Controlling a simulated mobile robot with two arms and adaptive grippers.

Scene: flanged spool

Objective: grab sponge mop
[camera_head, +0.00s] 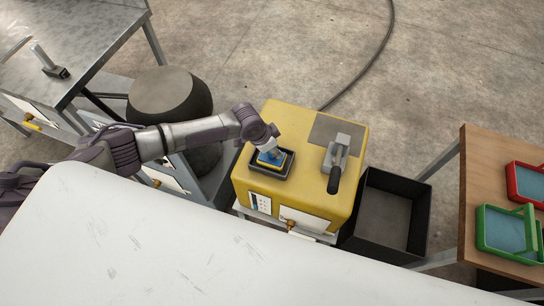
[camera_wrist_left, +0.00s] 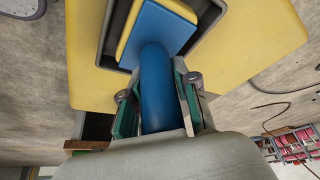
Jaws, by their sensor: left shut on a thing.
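The sponge mop (camera_head: 272,157) has a blue handle and a blue head with a yellow layer under it. It sits at a dark tray (camera_head: 254,170) on top of the yellow cabinet (camera_head: 310,190). In the left wrist view, the blue handle (camera_wrist_left: 160,92) stands between the fingers of my left gripper (camera_wrist_left: 157,105), which is shut on it. In the head view, my left gripper (camera_head: 270,146) reaches down onto the mop from the upper left and hides part of it. My right gripper is in neither view.
A grey clamp-like tool with a dark handle (camera_head: 338,160) stands right of the mop on the cabinet. A black open bin (camera_head: 424,222) is beside it. A wooden table (camera_head: 482,180) holds red (camera_head: 515,190) and green trays (camera_head: 485,240). A pale surface (camera_head: 150,245) fills the front.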

